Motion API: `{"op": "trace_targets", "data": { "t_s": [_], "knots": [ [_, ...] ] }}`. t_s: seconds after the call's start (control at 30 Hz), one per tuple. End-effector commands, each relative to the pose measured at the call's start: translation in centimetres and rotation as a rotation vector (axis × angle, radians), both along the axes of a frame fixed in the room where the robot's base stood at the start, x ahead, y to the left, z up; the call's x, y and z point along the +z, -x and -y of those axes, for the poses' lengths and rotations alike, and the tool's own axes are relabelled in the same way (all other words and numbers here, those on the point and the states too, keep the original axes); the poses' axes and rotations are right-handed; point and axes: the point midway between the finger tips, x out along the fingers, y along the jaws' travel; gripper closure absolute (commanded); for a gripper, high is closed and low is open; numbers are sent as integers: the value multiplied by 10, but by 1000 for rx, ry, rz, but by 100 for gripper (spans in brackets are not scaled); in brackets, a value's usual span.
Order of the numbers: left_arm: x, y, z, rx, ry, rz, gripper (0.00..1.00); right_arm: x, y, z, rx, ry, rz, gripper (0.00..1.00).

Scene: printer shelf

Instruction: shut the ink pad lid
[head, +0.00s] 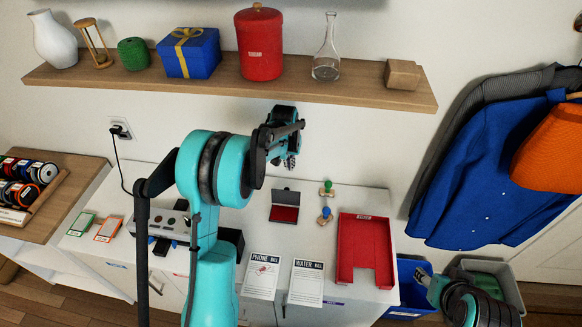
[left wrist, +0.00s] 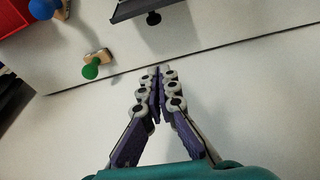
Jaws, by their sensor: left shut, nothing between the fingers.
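The ink pad (head: 285,213) stands open on the white cabinet top, its red pad showing. Its dark lid (head: 286,197) stands up at the back edge. In the left wrist view the dark lid (left wrist: 128,10) shows at the top edge, cut off, with a small black knob. My left gripper (head: 291,163) is above and behind the ink pad, close to the wall. In the left wrist view its fingers (left wrist: 157,70) are shut and empty, apart from the lid.
A green stamp (head: 327,188) and a blue stamp (head: 324,216) stand right of the pad. A red tray (head: 345,240) lies further right. Phone (head: 262,274) and water (head: 306,282) bills lie in front. A wooden shelf (head: 350,95) overhangs behind.

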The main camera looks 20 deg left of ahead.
Motion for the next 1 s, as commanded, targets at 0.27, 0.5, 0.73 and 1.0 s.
{"op": "trace_targets", "data": {
  "t_s": [0.27, 0.5, 0.73, 1.0],
  "knots": [
    [-62, -12, -1, 0, 0, 1, 100, -18, 0, 0, 0, 0, 0, 56],
    [-77, 5, 2, 0, 0, 1, 100, -26, 0, 0, 0, 0, 0, 56],
    [-73, 22, 5, 0, 0, 1, 100, -28, 0, 0, 0, 0, 0, 56],
    [-73, 23, 5, 0, 0, 1, 100, -28, 0, 0, 0, 0, 0, 56]
  ]
}}
